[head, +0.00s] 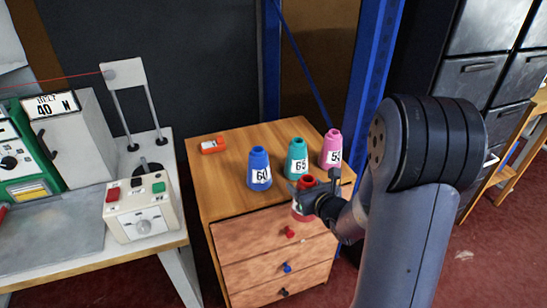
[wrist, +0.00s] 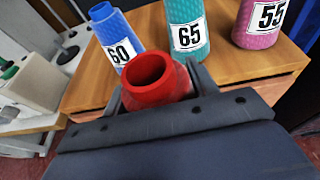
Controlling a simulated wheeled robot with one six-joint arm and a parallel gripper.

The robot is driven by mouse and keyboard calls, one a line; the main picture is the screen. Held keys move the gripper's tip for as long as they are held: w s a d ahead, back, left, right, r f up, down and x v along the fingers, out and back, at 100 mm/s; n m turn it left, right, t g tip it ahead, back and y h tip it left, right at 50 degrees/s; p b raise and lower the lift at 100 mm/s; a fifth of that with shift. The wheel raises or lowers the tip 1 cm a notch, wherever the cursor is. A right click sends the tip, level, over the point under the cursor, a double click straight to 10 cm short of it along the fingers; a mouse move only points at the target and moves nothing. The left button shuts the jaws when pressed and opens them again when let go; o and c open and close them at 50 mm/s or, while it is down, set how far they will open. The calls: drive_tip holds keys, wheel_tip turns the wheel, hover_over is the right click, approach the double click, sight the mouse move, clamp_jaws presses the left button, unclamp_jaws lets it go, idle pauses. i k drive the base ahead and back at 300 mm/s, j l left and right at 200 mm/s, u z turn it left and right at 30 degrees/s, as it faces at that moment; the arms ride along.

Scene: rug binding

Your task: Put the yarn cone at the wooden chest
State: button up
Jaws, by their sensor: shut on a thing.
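A red yarn cone (head: 302,197) is held in my gripper (head: 318,196), in front of the chest's top front edge. In the wrist view, the red cone (wrist: 158,80) sits between the fingers of my gripper (wrist: 160,92), its open top towards the camera. The wooden chest (head: 222,143) has several drawers with red, blue and black knobs. On its top stand a blue cone (head: 259,168) marked 60, a teal cone (head: 297,158) marked 65 and a pink cone (head: 332,148) whose label reads 55 in the wrist view. The lower part of the red cone is partly hidden by my gripper.
A bench (head: 130,250) with a control box (head: 142,210) and a green machine stands to the left. A blue upright (head: 372,70) rises behind. The chest top's front left is bare.

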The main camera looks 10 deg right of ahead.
sight(221, 193)
drive_tip(key=j+z, duration=0.35)
drive_tip(key=k+j+z, duration=0.1)
drive_tip(key=j+z, duration=0.3)
drive_tip(key=k+j+z, duration=0.1)
drive_tip(key=j+z, duration=0.25)
drive_tip(key=k+j, duration=0.15)
drive_tip(key=j, duration=0.2)
drive_tip(key=k+j+z, duration=0.1)
drive_tip(key=j, duration=0.25)
drive_tip(key=k+j, duration=0.15)
drive_tip(key=j, duration=0.2)
drive_tip(key=k+j+z, duration=0.1)
drive_tip(key=j, duration=0.25)
drive_tip(key=k+j, duration=0.2)
drive_tip(key=i+j, duration=0.1)
drive_tip(key=j, duration=0.15)
drive_tip(key=i+j, duration=0.15)
drive_tip(key=j+z, duration=0.05)
drive_tip(key=j, duration=0.05)
